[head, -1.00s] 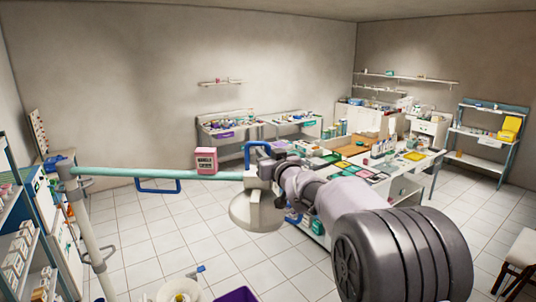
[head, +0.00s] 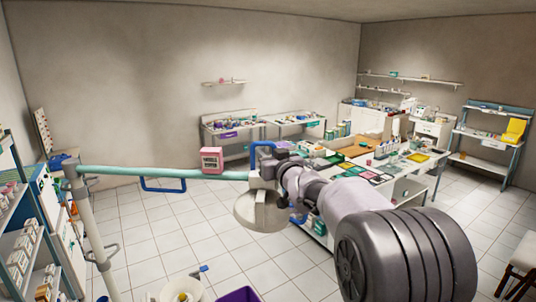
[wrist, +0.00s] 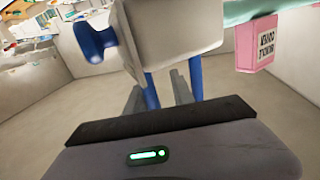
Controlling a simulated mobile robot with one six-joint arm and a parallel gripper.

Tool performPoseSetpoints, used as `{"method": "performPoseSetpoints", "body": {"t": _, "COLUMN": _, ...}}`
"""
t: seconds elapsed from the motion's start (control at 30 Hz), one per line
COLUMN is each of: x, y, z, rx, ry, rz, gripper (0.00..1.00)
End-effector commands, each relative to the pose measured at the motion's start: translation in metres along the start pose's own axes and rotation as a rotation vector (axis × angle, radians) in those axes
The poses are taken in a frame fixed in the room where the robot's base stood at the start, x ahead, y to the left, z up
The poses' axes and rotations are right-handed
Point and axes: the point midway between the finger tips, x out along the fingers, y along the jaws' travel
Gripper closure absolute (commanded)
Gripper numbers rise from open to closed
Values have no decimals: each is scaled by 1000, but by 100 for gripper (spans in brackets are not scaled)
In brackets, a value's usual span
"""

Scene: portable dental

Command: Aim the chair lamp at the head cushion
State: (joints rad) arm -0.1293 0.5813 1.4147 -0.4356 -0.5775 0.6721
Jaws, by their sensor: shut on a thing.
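The chair lamp has a pale head with a round dish (head: 260,212) facing mostly downward, at the end of a teal arm (head: 140,172) on a white post. Blue handles stick out around the lamp head; one blue loop (head: 262,148) shows above it. My gripper (head: 272,172) is at the right side of the lamp head. In the wrist view my gripper (wrist: 160,92) is shut on a blue lamp handle (wrist: 152,92), with the white lamp housing (wrist: 185,35) just beyond. The grip is partly hidden. I cannot make out the head cushion in either view.
A long workbench with trays (head: 372,178) stands behind my arm. Shelves (head: 25,245) line the left edge. A bucket (head: 182,292) stands at the bottom. Tiled floor (head: 150,235) is open between.

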Motion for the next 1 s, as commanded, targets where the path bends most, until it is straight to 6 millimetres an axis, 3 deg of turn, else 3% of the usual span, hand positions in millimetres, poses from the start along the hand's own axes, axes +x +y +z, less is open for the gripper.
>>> {"method": "performPoseSetpoints", "body": {"t": 0.23, "x": -2, "y": -1, "z": 1, "rx": 0, "ry": -1, "rz": -1, "gripper": 77}}
{"method": "performPoseSetpoints", "body": {"t": 0.37, "x": -18, "y": 0, "z": 3, "rx": 0, "ry": -1, "rz": 0, "gripper": 77}}
{"method": "performPoseSetpoints", "body": {"t": 0.9, "x": -151, "y": 2, "z": 2, "rx": 0, "ry": 1, "rz": 2, "gripper": 77}}
{"method": "performPoseSetpoints", "body": {"t": 1.0, "x": -167, "y": 2, "z": 1, "rx": 1, "ry": 1, "rz": 1, "gripper": 77}}
